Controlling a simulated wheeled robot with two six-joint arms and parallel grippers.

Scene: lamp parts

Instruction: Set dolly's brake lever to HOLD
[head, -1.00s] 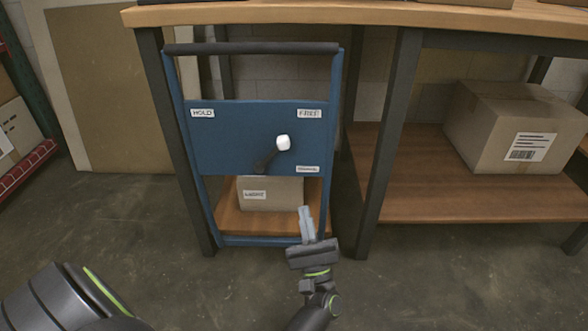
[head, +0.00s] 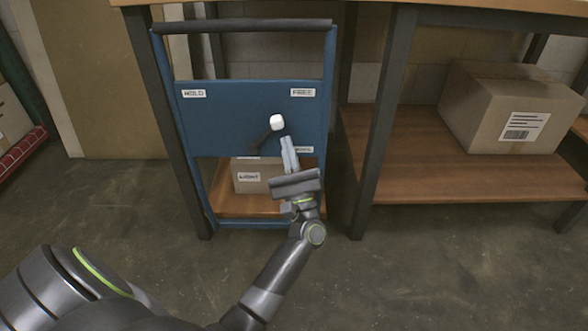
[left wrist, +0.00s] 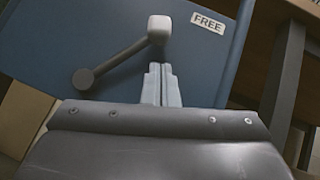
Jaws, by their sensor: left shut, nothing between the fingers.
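The blue dolly (head: 215,115) stands under the workbench, with a HOLD label (head: 194,93) at its panel's upper left and a FREE label (head: 303,92) at upper right. Its dark brake lever (head: 264,138) has a white knob (head: 277,122) and points up and right, toward FREE. The left wrist view shows the lever (left wrist: 118,60), knob (left wrist: 160,28) and FREE label (left wrist: 208,22). My left gripper (head: 288,142) is shut and empty, its fingertips just below and right of the knob. In the left wrist view its fingertips (left wrist: 160,68) are below the knob. My right gripper is not seen.
A labelled box (head: 252,177) sits on the dolly's wooden deck. Workbench legs (head: 375,130) stand beside the dolly on both sides. A large cardboard box (head: 515,110) rests on the lower shelf (head: 440,168) to the right. The floor in front is clear.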

